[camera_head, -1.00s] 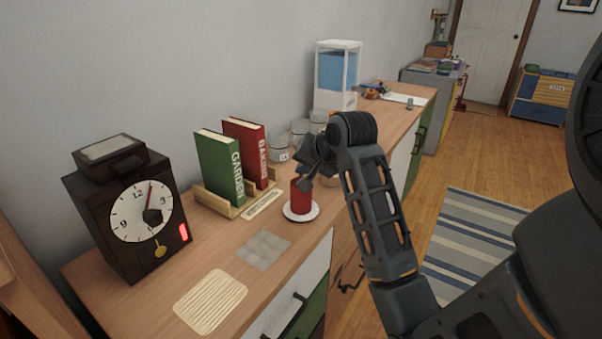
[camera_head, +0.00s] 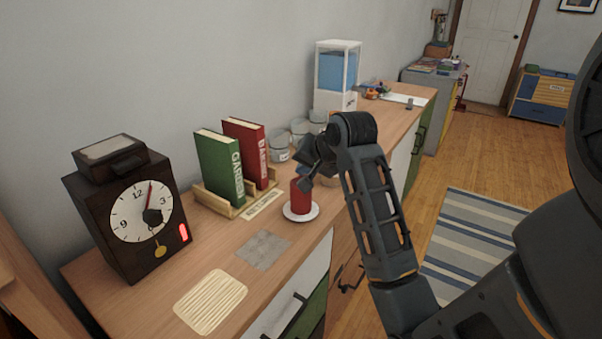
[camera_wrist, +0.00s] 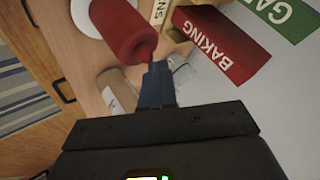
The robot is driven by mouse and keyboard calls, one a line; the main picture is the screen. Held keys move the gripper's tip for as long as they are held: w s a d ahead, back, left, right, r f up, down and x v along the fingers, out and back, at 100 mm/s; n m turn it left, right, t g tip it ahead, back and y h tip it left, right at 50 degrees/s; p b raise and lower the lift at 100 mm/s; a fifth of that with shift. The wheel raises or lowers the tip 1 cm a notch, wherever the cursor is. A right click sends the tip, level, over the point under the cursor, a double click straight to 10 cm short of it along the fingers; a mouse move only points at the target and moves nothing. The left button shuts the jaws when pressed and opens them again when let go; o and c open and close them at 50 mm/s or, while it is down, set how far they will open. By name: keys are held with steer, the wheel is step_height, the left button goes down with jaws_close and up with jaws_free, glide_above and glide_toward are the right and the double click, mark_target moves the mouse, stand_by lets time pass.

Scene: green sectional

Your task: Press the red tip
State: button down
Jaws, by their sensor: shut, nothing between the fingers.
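A red candle-like cylinder (camera_head: 301,198) stands upright on a small white saucer (camera_head: 287,214) near the counter's front edge. My gripper (camera_head: 306,184) is shut and empty, pointing down at the cylinder's top. In the wrist view its dark fingertips (camera_wrist: 158,70) are beside the top rim; I cannot tell whether they touch. A dark clock (camera_head: 108,245) on the left has a glowing red piece (camera_head: 183,232) on its front right edge and a red hand. My gripper is far from it.
Green (camera_head: 220,168) and red (camera_head: 246,150) books stand in a wooden rack behind the saucer. Glass jars (camera_head: 279,149) and a blue-filled dispenser (camera_head: 338,70) are farther back. A grey mat (camera_head: 263,250) and a striped cream mat (camera_head: 211,301) lie in front.

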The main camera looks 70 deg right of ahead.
steer(key=shift+f, duration=0.65)
steer(key=shift+s+a+r+p, duration=0.1)
steer(key=shift+r+p, duration=0.2)
steer(key=shift+p, duration=0.5)
steer(key=shift+r, duration=0.1)
step_height(320, 180, up, 6)
steer(key=p, duration=0.6)
steer(key=shift+r, duration=0.1)
stand_by(2.2)
